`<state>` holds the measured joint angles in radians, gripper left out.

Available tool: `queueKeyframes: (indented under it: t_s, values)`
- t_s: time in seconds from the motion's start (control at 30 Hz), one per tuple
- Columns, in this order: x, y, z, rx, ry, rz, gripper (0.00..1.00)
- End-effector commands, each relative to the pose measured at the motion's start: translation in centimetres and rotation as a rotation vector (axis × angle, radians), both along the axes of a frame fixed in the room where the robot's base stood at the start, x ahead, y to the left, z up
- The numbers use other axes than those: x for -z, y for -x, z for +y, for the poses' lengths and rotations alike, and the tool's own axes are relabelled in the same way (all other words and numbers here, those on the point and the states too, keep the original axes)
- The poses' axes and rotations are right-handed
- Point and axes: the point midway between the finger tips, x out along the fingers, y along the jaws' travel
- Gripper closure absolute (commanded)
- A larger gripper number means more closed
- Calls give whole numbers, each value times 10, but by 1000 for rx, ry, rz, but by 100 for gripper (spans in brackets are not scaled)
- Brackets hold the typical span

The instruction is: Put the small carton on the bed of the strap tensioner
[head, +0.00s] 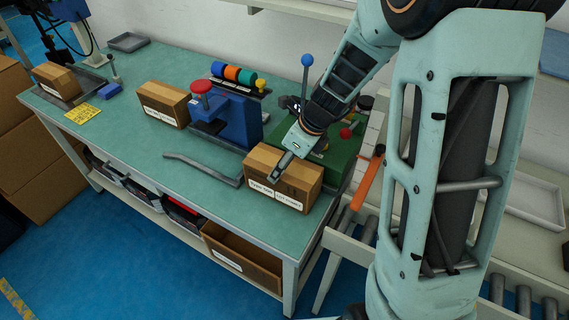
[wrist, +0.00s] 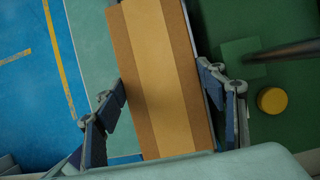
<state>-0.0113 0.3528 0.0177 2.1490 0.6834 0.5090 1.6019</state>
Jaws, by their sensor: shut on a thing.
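My gripper (head: 283,164) is shut on a small brown carton (head: 290,186) with a white printed label on its near side. In the wrist view the carton (wrist: 160,60) lies between both fingers, with a paler tape strip along its top. The carton is in front of a green machine (head: 335,150) with a blue-balled lever and a red knob. I cannot tell whether the carton touches the table or is just above it. The green machine is partly hidden by my arm. No part is clearly marked as the strap tensioner's bed.
On the green-topped table (head: 140,75) stand a blue press (head: 235,118) with a red knob, another carton (head: 163,104), and a carton (head: 57,80) on a grey plate. A grey bar (head: 203,169) lies near the front edge. A roller conveyor (head: 523,300) is at right.

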Motion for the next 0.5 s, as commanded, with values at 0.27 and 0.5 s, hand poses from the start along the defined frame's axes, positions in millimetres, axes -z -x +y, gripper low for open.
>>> queueKeyframes:
  t_s: [0.27, 0.5]
  values:
    - [-1, -2, 0, 1, 0, -5, 93]
    - [2, -1, 0, 0, 0, -2, 28]
